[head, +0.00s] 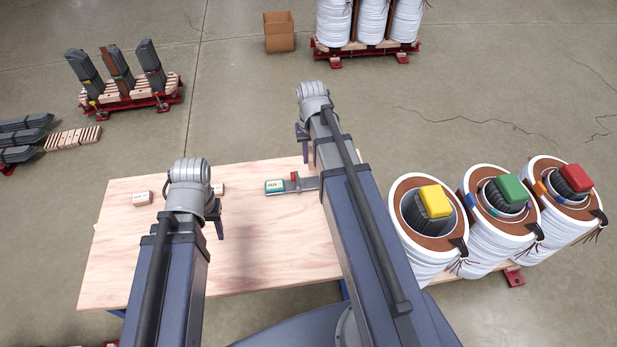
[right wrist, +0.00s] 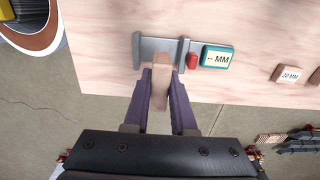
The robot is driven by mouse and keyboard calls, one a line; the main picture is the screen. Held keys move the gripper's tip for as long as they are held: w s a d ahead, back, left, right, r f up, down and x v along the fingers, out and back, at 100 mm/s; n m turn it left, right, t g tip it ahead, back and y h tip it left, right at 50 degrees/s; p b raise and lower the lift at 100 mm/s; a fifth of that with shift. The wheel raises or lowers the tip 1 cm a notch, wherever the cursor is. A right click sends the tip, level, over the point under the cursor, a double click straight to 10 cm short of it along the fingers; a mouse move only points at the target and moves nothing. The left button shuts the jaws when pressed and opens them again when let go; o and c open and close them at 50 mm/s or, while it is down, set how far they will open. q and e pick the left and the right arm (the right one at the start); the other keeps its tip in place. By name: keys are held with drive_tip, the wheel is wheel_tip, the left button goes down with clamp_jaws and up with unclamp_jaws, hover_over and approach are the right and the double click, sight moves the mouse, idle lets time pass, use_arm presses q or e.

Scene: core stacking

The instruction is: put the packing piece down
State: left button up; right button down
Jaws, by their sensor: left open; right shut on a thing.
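The packing piece (right wrist: 161,95) is a flat tan strip in the right wrist view. My right gripper (right wrist: 161,75) is shut on it, with a purple-grey finger on each side. Its far end is at the grey measuring gauge (right wrist: 160,45), in the gap between the gauge's two upright jaws; I cannot tell whether it touches them. The gauge also shows on the table in the head view (head: 307,184); its teal display (right wrist: 217,58) reads "-- MM". The piece is hidden in the head view. My left gripper (head: 219,228) is open over the table, mostly hidden behind its wrist.
The wooden table (head: 260,245) is clear at its front middle. Small labelled blocks stand on it at left (head: 142,199) and beside my left wrist (head: 217,189). White-wound coils with a yellow (head: 435,201), green (head: 511,188) and red block (head: 577,178) stand right of the table.

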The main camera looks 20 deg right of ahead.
sight(311, 183)
use_arm(q)
drive_tip(key=shift+f+b, duration=4.85)
drive_tip(key=shift+f, duration=0.1)
use_arm(e)
drive_tip(key=shift+f, duration=5)
use_arm(q)
drive_tip(key=shift+f, duration=0.1)
drive_tip(key=shift+f+b, duration=0.15)
drive_tip(key=shift+b, duration=0.15)
use_arm(e)
drive_tip(key=shift+f, duration=0.25)
drive_tip(key=c, duration=0.7)
unclamp_jaws()
drive_tip(key=shift+r, duration=0.1)
drive_tip(key=shift+c, duration=0.2)
drive_tip(key=shift+r, duration=0.1)
